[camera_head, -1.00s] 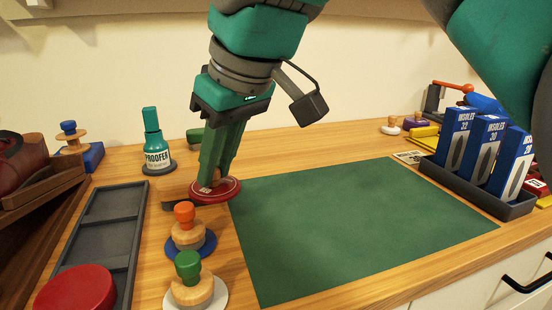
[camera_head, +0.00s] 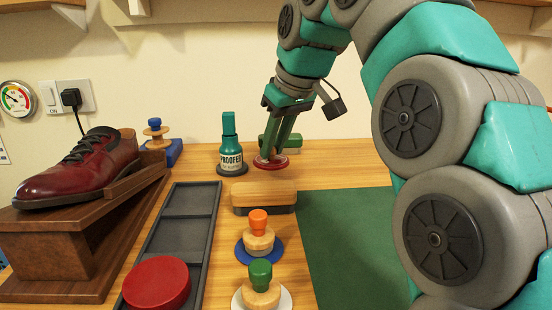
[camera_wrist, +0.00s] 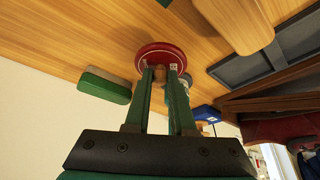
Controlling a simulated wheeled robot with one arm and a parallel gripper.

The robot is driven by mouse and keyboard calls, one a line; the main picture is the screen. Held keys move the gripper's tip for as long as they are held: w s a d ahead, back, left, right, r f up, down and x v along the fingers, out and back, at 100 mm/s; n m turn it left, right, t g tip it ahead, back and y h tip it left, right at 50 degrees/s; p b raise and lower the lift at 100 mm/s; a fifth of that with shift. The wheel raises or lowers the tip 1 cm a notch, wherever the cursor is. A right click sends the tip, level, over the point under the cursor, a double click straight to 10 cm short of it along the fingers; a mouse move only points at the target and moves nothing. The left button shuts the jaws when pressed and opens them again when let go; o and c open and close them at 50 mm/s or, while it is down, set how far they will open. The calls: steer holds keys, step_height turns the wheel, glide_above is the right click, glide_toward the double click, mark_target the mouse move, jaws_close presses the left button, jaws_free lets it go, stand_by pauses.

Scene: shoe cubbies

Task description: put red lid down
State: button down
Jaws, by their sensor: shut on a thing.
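My gripper (camera_head: 273,153) points down at the back of the wooden worktop, shut on the wooden knob of the red lid. The red lid (camera_head: 265,163), a flat round disc, lies level under the fingertips, to the right of the green PROOFER bottle (camera_head: 230,148). In the wrist view the red lid (camera_wrist: 161,52) shows with the knob between the fingers of my gripper (camera_wrist: 160,76). I cannot tell whether the lid touches the worktop.
A wooden-topped brush (camera_head: 264,193) lies in front of the lid, and a green block (camera_head: 290,140) stands close behind. Orange-knobbed (camera_head: 258,238) and green-knobbed (camera_head: 261,290) lids stand nearer. A red round tin (camera_head: 157,283) sits in the grey tray (camera_head: 183,238). The green mat (camera_head: 345,235) is right.

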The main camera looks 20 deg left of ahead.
mark_target(274, 161)
steer(key=shift+f, duration=1.8)
steer(key=shift+f, duration=0.1)
steer(key=c, duration=0.8)
jaws_free()
steer(key=shift+o, duration=0.2)
steer(key=shift+d+r, duration=0.1)
steer(key=shift+r, duration=0.5)
steer(key=v, duration=0.5)
steer(key=shift+v, duration=0.8)
